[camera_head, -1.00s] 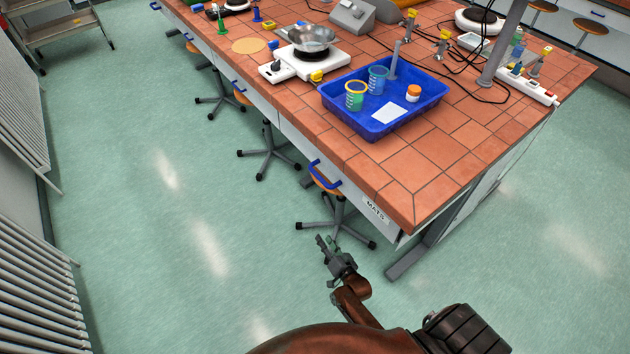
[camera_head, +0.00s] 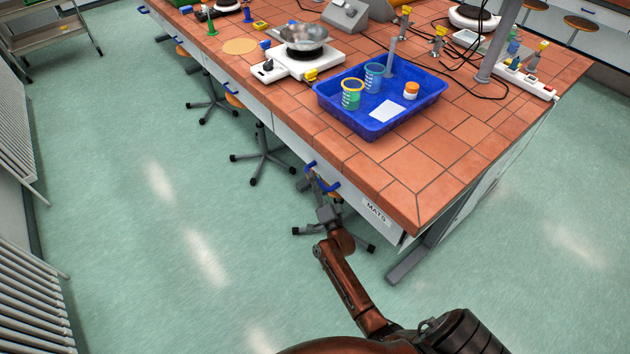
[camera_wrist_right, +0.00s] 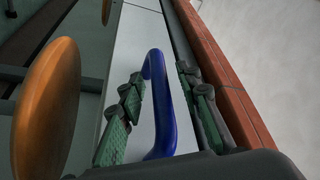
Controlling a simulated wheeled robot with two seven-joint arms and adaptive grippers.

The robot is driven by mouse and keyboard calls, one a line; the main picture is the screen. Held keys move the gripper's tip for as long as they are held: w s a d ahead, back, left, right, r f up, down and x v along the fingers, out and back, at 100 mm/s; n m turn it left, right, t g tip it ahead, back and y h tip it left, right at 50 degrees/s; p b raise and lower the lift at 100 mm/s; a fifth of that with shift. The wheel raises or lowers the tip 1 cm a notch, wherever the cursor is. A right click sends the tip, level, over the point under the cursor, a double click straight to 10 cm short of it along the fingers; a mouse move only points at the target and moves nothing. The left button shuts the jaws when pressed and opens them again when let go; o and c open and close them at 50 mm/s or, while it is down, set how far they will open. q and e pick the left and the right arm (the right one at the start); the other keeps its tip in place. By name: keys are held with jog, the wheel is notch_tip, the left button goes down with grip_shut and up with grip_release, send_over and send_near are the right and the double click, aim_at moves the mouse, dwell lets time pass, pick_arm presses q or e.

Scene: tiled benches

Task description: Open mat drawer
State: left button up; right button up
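The mat drawer (camera_head: 392,227) is a white front under the near edge of the tiled bench, with a "MATS" label (camera_head: 376,211) and a blue handle (camera_head: 333,186). It looks closed. My right gripper (camera_head: 313,182) is at the handle. In the right wrist view, the blue handle (camera_wrist_right: 161,110) stands between the two green-padded fingers of my right gripper (camera_wrist_right: 160,82). The fingers are apart, with visible gaps to the handle on both sides. In the head view, the gripper partly hides the handle. My left gripper is not in view.
An orange-brown stool seat (camera_wrist_right: 48,105) is close beside the gripper; its legs (camera_head: 340,232) stand under the drawer. On the bench (camera_head: 440,190) are a blue tray (camera_head: 375,130) with beakers and a white hotplate (camera_head: 300,64). Floor left of the bench is open.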

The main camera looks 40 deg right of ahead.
jog(key=shift+w, duration=0.15)
jog(key=shift+c, duration=0.4)
grip_shut()
